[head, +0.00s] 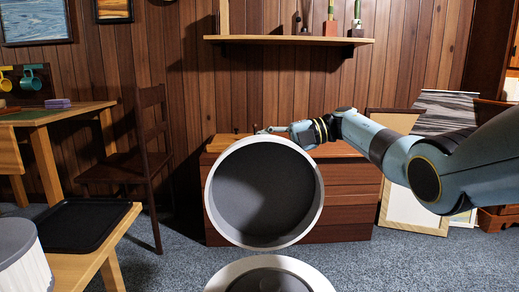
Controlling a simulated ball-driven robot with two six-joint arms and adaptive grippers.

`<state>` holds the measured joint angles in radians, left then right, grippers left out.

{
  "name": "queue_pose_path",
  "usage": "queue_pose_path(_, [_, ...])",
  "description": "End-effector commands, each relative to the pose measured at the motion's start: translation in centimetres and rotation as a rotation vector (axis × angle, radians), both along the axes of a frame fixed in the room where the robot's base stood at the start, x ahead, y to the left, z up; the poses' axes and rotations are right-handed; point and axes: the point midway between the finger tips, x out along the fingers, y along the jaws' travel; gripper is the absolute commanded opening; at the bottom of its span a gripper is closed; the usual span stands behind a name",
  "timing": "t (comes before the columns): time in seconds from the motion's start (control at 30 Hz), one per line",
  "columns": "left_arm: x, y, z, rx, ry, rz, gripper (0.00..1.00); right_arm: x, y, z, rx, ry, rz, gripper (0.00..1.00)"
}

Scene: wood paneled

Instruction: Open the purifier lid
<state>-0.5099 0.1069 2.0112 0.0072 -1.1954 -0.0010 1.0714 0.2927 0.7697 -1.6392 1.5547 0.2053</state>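The purifier (222,281) is at the bottom centre, a round white rim around a dark grey top, cut off by the frame edge. Its round lid (314,190) stands nearly upright just behind it, with a white rim and a dark inner face turned toward me. My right arm comes in from the right, and its gripper (268,131) is at the lid's top edge. The lid partly hides the fingers, so I cannot tell whether they touch it or are open or shut. My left gripper is not in view.
A wooden chest (350,200) stands behind the lid. At left are a wooden bench with a black tray (85,226) and a white ribbed container (15,262), a dark chair (150,150) and a table (70,112). Framed panels (410,210) lean at right. Blue carpet is bare between.

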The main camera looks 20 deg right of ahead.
Motion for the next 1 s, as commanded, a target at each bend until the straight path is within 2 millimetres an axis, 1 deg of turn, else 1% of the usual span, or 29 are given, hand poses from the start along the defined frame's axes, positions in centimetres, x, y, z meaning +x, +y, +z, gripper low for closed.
queue_pose_path(0.03, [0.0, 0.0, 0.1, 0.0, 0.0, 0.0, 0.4, 0.1, -0.5, 0.3, -0.005, -0.003, -0.006, 0.0])
queue_pose_path(0.17, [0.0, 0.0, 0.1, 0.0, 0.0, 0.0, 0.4, 0.1, -0.5, 0.3, -0.005, -0.003, -0.006, 0.0])
queue_pose_path(0.2, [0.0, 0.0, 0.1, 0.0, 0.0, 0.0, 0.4, 0.1, -0.5, 0.3, -0.005, -0.003, -0.007, 0.22])
queue_pose_path(0.43, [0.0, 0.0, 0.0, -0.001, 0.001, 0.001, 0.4, 0.0, -0.4, 0.2, -0.003, -0.002, -0.004, 0.52])
queue_pose_path(0.67, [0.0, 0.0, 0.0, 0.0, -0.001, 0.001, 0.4, 0.0, -0.2, 0.1, -0.002, -0.002, -0.003, 0.53])
queue_pose_path(0.77, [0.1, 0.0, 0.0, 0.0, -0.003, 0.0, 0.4, 0.0, -0.6, 0.2, -0.003, -0.001, -0.003, 0.53])
queue_pose_path(0.87, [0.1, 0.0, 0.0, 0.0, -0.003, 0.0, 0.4, -0.3, -1.7, 0.4, -0.003, -0.002, -0.006, 0.53])
queue_pose_path(1.0, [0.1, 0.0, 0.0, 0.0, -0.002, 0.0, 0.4, -1.0, -4.4, 1.2, -0.005, -0.002, -0.007, 0.53])
